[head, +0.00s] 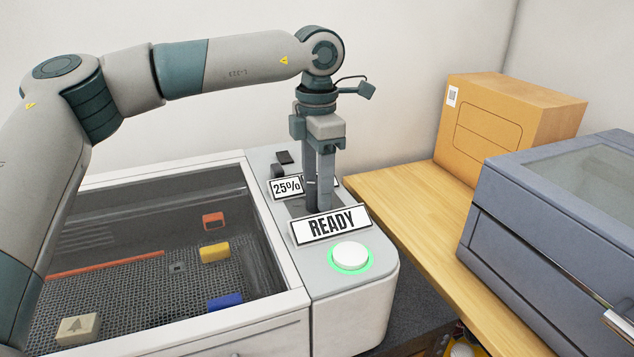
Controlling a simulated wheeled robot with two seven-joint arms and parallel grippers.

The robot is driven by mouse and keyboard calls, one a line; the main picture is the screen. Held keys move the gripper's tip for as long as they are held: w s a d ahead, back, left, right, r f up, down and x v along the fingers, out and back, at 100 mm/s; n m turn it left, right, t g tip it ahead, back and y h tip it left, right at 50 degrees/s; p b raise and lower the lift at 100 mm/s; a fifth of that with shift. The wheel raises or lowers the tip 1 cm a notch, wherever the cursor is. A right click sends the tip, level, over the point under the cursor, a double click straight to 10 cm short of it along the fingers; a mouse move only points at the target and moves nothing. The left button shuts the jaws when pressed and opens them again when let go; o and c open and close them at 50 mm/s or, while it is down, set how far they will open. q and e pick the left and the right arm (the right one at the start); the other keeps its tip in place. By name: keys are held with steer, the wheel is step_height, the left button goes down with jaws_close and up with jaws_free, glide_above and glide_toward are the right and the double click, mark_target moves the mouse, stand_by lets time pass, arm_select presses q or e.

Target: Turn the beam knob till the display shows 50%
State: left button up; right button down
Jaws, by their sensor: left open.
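The display (286,188) reads 25% and stands on the machine's side panel, just left of my left gripper. My left gripper (319,207) points straight down over the panel, behind the READY sign. Its fingers are open. The beam knob is not clearly visible; the fingers and the READY sign cover the spot below the gripper, so I cannot tell whether the fingers stand around it. My right gripper is not in view.
A READY sign (331,225) and a white button with a green ring (351,257) are in front of the gripper. The lidded machine bed (150,265) is at left. A cardboard box (495,125) and a grey-blue case (560,215) stand right on the wooden table (410,205).

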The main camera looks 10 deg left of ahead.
arm_select(q)
steer(key=shift+f, duration=0.1)
steer(key=c, duration=1.1)
steer(key=shift+o, duration=0.3)
steer(key=shift+m, duration=0.3)
steer(key=m+b, duration=0.1)
steer(key=m, duration=0.1)
steer(key=shift+m, duration=2.5)
steer(key=shift+b, duration=0.3)
steer(key=o, duration=1)
steer(key=shift+o, duration=0.2)
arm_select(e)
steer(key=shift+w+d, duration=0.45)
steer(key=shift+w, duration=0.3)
